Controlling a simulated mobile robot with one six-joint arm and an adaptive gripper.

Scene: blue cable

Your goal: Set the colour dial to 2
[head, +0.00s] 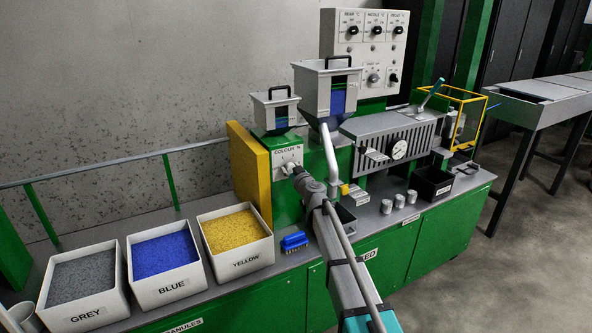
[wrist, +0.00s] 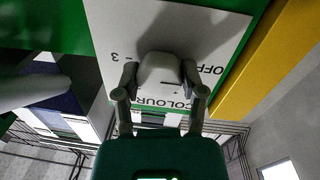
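The colour dial is a pale knob on a white plate (head: 280,152) on the front of the green machine, below the small hopper. In the wrist view the dial (wrist: 160,72) sits between my fingertips, with a short dark line on it. The plate (wrist: 205,30) appears upside down there, with "OFF", "3" and part of "COLOUR" readable; other markings are hidden. My gripper (head: 296,172) is at the dial, and in the wrist view its fingers (wrist: 160,77) close against the knob's two sides. The dial's exact setting cannot be read.
Boxes of grey (head: 84,310), blue (head: 167,290) and yellow (head: 240,263) granules stand on the bench at left. A yellow panel (head: 249,172) stands close left of the dial. A blue brush (head: 294,241) lies below. The large hopper (head: 309,83) and pale pipe (head: 330,158) are at right.

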